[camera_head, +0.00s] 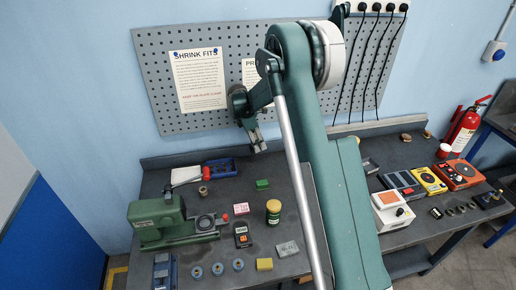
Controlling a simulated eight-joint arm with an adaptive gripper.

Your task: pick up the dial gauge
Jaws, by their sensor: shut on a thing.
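My gripper (256,141) hangs in the air in front of the pegboard, above the back of the bench. It is shut on a small grey thing that is too small and too much covered by the fingers to name with certainty. I cannot make out a dial gauge for sure elsewhere on the bench. A dark round part (205,222) sits at the right end of a green machine (157,219) on the left of the bench.
Coloured instruments (430,181) stand on the right. My arm hides the bench's middle.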

